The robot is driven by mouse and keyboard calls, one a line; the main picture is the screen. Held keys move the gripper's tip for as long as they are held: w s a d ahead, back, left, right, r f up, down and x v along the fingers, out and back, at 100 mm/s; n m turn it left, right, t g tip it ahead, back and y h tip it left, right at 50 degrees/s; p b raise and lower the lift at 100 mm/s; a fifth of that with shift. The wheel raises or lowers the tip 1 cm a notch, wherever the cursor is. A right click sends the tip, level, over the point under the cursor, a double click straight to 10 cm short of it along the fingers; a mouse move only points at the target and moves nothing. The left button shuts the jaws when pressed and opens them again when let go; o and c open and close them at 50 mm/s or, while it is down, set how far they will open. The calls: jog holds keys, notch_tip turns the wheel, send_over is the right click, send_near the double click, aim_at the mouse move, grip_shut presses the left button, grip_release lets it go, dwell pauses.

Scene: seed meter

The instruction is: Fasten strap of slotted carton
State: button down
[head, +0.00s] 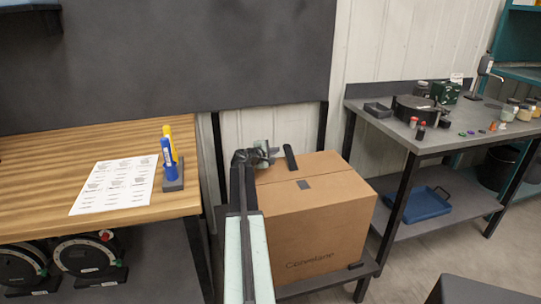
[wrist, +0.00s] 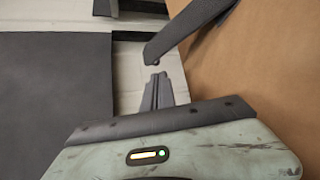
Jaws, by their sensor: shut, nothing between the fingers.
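The brown carton (head: 318,232) stands on a low dark stand, its top facing up. A dark strap (head: 290,157) sticks up at an angle from the back of its top. My gripper (head: 270,152) is just left of the strap, over the carton's back left edge. In the wrist view my gripper's fingers (wrist: 157,92) are together and empty. The dark strap (wrist: 190,30) ends just beyond the fingertips, apparently apart from them. The carton side (wrist: 265,85) fills the right.
A wooden table (head: 60,190) at left holds a printed sheet (head: 115,184) and upright blue and yellow markers (head: 168,157). A grey bench (head: 450,140) at right holds jars and small parts, with a blue tray (head: 425,205) below. A dark panel (head: 190,55) stands behind.

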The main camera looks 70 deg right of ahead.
jog(key=x, duration=0.2)
jog(key=shift+d+f, duration=0.1)
jog(key=shift+d, duration=0.25)
jog(key=shift+s+d, duration=0.1)
